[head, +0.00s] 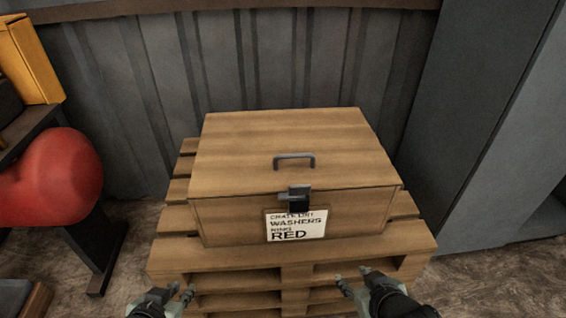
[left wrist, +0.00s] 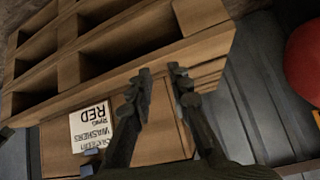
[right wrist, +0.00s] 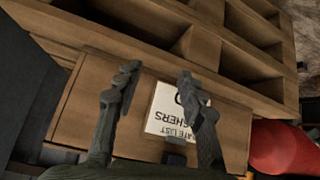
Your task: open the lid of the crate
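The wooden crate (head: 230,218) sits on stacked pallets, its lid (head: 285,145) closed. A grey handle (head: 294,157) is on the lid top. A metal and black latch (head: 298,198) sits at the middle of the front edge, above a white label reading WASHERS and RED (head: 297,226). My left gripper (head: 182,288) is low in front of the pallets, left of the crate; its fingers are a little apart and empty in the left wrist view (left wrist: 160,75). My right gripper (head: 352,276) is low at the front right; its fingers are wide apart and empty in the right wrist view (right wrist: 157,75).
The wooden pallets (head: 235,257) stick out in front of the crate. A red rounded object (head: 50,180) and a dark stand (head: 97,245) are at the left. A grey wall (head: 140,100) stands behind and a grey cabinet (head: 460,130) at the right.

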